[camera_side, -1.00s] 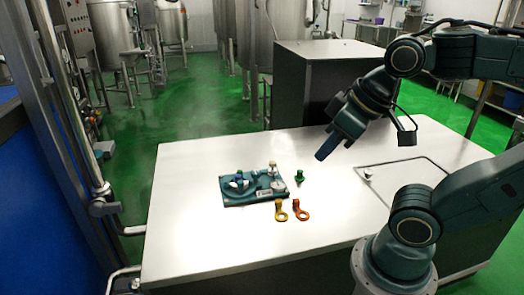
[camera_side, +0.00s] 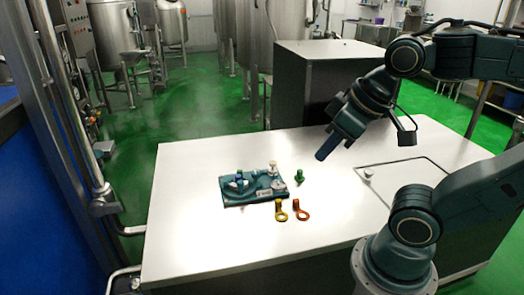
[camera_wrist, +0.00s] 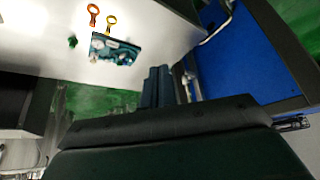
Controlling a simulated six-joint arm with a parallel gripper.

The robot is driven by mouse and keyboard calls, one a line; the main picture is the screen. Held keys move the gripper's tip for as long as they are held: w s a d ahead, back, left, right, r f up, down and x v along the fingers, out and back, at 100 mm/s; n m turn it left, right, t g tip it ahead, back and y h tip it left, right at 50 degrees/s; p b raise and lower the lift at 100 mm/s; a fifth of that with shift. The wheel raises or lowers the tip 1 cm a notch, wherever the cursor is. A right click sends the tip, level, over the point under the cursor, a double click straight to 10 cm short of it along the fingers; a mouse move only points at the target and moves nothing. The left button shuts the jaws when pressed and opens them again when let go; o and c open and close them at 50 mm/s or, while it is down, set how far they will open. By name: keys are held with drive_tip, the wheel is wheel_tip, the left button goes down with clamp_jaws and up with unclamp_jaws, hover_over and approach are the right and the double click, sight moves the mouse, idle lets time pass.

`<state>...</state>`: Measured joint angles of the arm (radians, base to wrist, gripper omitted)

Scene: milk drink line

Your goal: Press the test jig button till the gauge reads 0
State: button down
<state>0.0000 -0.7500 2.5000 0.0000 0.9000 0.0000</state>
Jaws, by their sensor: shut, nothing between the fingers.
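The test jig (camera_side: 240,197) is a teal block with small fittings on top, lying on the white table left of my gripper. It also shows in the wrist view (camera_wrist: 126,46). A white knob (camera_side: 272,166) stands up at its back right, and a small pale round face (camera_side: 278,184), perhaps the gauge, sits at its right end. I cannot read it, and I cannot tell which fitting is the button. My gripper (camera_side: 321,156) is shut and empty, above the table to the right of the jig and apart from it. Its fingers (camera_wrist: 157,85) lie together in the wrist view.
A green piece (camera_side: 299,177) stands right of the jig. A yellow ring-ended piece (camera_side: 281,211) and an orange one (camera_side: 301,211) lie in front. A dark cabinet (camera_side: 320,90) stands behind the table. The front left of the table (camera_side: 190,235) is clear.

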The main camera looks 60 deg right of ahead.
drive_tip(key=shift+w, duration=0.1)
idle(0.5)
drive_tip(key=w+d+f+m, duration=0.15)
drive_tip(key=w+d, duration=0.25)
drive_tip(key=w, duration=0.5)
drive_tip(key=w+d+f+m+t, duration=0.15)
drive_tip(key=w+d, duration=0.25)
drive_tip(key=w, duration=0.5)
drive_tip(key=w+d+m, duration=0.2)
drive_tip(key=w+d, duration=0.3)
drive_tip(key=w, duration=0.4)
drive_tip(key=w+d+f+m+t, duration=0.1)
drive_tip(key=w+d+f+m, duration=0.2)
drive_tip(key=d+f, duration=0.8)
drive_tip(key=w+d+f+m+t+h, duration=0.1)
drive_tip(key=w+d+f+m, duration=0.1)
drive_tip(key=w+d+f, duration=0.4)
drive_tip(key=d+f, duration=0.5)
drive_tip(key=f, duration=0.2)
drive_tip(key=shift+w+d+f+m, duration=0.3)
drive_tip(key=shift+w+m, duration=0.1)
drive_tip(key=shift+f, duration=0.1)
drive_tip(key=shift+f, duration=4.25)
